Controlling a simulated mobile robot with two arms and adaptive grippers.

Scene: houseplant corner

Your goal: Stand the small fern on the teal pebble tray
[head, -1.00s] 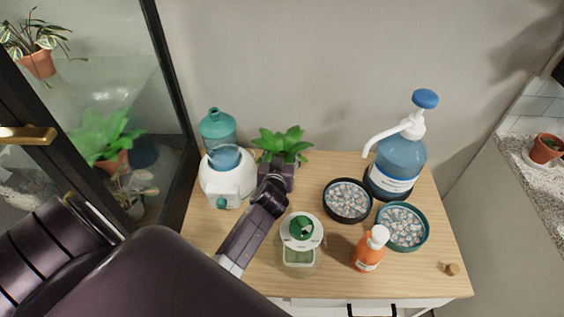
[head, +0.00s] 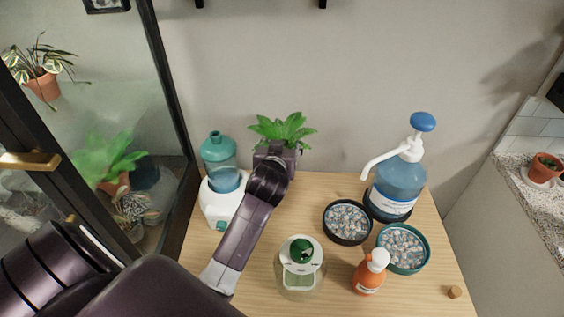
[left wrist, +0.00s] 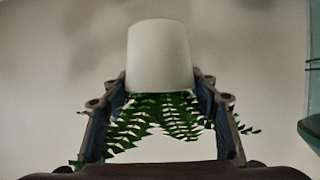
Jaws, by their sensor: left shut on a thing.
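The small fern (head: 282,127) has green fronds and is held upright at the back left of the wooden top. My left gripper (head: 277,155) is shut on it and hides its pot in the head view. In the left wrist view the white pot (left wrist: 160,58) sits between the two fingers, with the fronds (left wrist: 165,118) showing below it in the picture. The teal pebble tray (head: 427,250), a round dish with grey and white pebbles, lies at the right of the top, with nothing standing on it. My right gripper is not in view.
A black pebble tray (head: 327,228) lies left of the teal one. A blue pump bottle (head: 399,180) stands behind them, an orange bottle (head: 368,275) in front.

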